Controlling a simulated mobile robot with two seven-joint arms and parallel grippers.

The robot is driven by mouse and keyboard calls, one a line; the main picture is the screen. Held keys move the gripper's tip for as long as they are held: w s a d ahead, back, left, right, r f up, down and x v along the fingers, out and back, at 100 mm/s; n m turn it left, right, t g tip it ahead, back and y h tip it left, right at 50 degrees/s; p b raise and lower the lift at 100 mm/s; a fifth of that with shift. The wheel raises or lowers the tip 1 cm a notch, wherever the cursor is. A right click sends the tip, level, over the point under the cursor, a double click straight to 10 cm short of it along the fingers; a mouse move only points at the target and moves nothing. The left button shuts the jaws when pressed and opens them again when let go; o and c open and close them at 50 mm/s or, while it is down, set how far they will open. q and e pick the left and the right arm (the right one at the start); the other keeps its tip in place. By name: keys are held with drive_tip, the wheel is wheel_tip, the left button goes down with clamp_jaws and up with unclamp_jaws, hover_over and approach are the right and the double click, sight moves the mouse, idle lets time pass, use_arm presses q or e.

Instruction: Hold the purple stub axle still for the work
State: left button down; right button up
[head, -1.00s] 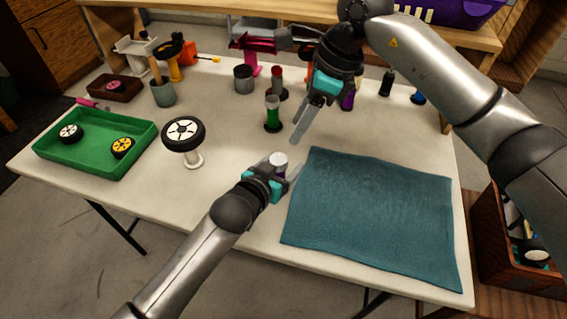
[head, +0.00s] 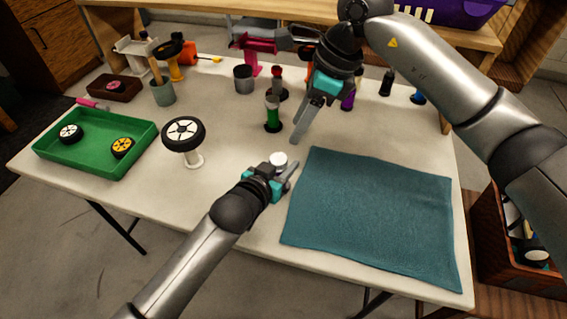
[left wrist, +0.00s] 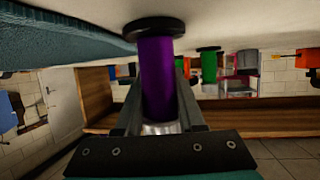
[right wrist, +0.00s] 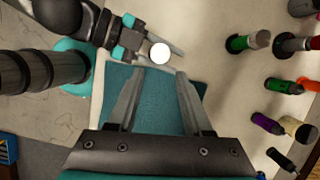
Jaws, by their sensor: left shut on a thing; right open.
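The purple stub axle (left wrist: 156,75) stands upright on its black round base on the table, with a silver-white top. In the head view mostly its pale top (head: 279,158) shows, left of the teal mat. My left gripper (head: 281,166) is shut on its purple shaft, one finger on each side. In the right wrist view the axle's white top (right wrist: 159,53) shows between the left fingers. My right gripper (head: 302,135) is open and empty, above the table near the mat's far left corner.
The teal mat (head: 375,215) lies flat and empty on the right. A green tray (head: 85,160) holds two wheels. Several coloured posts, including a green one (head: 272,112), stand behind.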

sight(278, 158)
drive_tip(key=shift+o, duration=0.7)
drive_tip(key=a+r+n+h, duration=0.3)
drive_tip(key=a+n+h, duration=0.1)
drive_tip(key=n, duration=1.6)
drive_tip(key=shift+g, duration=0.3)
drive_tip(key=f, duration=1.2)
drive_tip(key=shift+w, duration=0.4)
drive_tip(key=shift+c, duration=0.2)
clamp_jaws()
